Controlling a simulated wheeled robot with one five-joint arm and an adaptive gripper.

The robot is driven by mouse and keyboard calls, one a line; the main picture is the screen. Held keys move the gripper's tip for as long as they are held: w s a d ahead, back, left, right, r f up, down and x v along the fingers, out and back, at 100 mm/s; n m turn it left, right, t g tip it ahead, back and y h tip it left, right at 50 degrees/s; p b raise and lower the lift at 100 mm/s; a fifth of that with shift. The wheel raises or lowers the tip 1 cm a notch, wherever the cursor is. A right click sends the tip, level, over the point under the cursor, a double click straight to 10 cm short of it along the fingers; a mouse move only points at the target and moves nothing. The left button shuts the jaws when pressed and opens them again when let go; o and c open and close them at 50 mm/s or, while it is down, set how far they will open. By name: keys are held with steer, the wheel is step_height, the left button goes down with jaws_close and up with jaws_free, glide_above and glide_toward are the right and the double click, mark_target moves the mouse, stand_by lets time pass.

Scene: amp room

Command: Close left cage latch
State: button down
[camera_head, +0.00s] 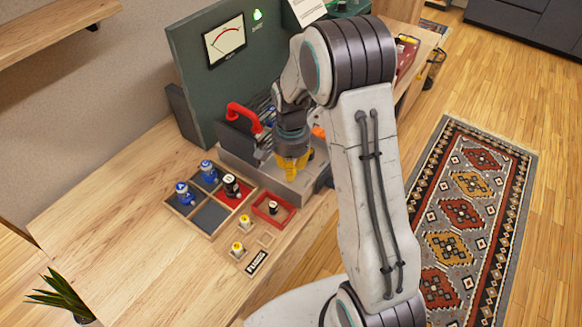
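The green amp cabinet (212,95) stands at the back of the wooden bench, with a grey metal housing (236,150) at its front. A red curved handle (243,114) sticks out on the left of the housing. I cannot tell whether it belongs to the left cage latch; no latch shows clearly. My gripper (292,165), with yellow fingertips, points down over the front of the housing, right of the red handle and apart from it. My arm hides much of the housing. The fingertips are too small to show their opening or anything between them.
A wooden tray (211,232) with blue and black tubes sits in front of the housing. A small red tray (273,208) and small yellow-topped parts (244,221) stand to its right. The left bench top is clear. A plant (62,298) is at lower left.

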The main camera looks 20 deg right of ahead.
steer(key=shift+n, duration=0.3)
steer(key=n+b, duration=0.1)
steer(key=n, duration=0.2)
steer(key=shift+s+f+n, duration=0.1)
steer(key=shift+f+n, duration=0.05)
steer(key=shift+n, duration=0.25)
steer(key=n+b, duration=0.1)
steer(key=n, duration=0.3)
steer(key=shift+n, duration=0.3)
steer(key=n, duration=0.4)
steer(key=shift+b, duration=0.4)
steer(key=n, duration=0.4)
steer(key=shift+n, duration=0.6)
steer(key=c, duration=0.9)
jaws_free()
steer(key=shift+c, duration=0.2)
